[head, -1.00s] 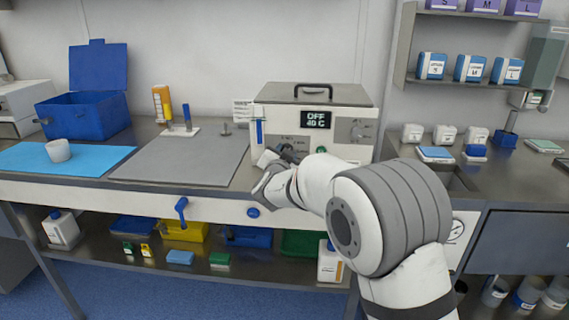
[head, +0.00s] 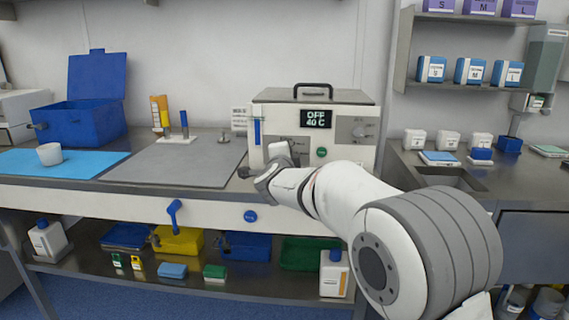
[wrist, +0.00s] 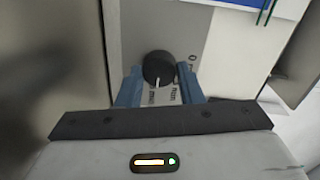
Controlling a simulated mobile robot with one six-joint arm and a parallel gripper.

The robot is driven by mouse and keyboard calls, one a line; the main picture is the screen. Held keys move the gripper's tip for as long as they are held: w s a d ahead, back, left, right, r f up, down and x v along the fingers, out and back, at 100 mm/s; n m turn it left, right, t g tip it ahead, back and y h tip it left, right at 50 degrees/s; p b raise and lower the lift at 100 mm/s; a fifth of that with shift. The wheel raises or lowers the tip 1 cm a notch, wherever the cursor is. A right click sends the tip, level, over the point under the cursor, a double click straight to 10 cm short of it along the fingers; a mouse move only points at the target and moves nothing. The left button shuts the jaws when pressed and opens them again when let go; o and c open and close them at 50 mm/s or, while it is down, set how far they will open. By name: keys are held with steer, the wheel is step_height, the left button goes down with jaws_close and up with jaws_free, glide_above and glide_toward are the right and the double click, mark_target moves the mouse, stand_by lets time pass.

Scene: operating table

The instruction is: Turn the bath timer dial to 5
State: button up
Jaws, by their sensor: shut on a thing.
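The timer dial (wrist: 158,68) is a round black knob with a white pointer line, on a grey panel with "min" print beside it. In the wrist view the line points down toward my gripper. My gripper (wrist: 160,90) is shut on the dial, with one blue finger at each side of it. In the head view the white bath (head: 342,150) stands at the back of the counter, its display reading "OFF 40 C". My gripper (head: 281,152) is at the bath's lower left front there; its fingertips and the dial cannot be made out.
A blue box (head: 85,120) stands further left.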

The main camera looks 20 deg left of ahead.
steer(key=shift+f+m+b, duration=0.15)
steer(key=shift+m+b, duration=0.35)
steer(key=shift+m, duration=0.4)
steer(key=o, duration=1)
steer(key=shift+s, duration=0.1)
steer(key=v, duration=0.7)
steer(key=shift+s+d, duration=0.1)
steer(key=shift+s, duration=0.25)
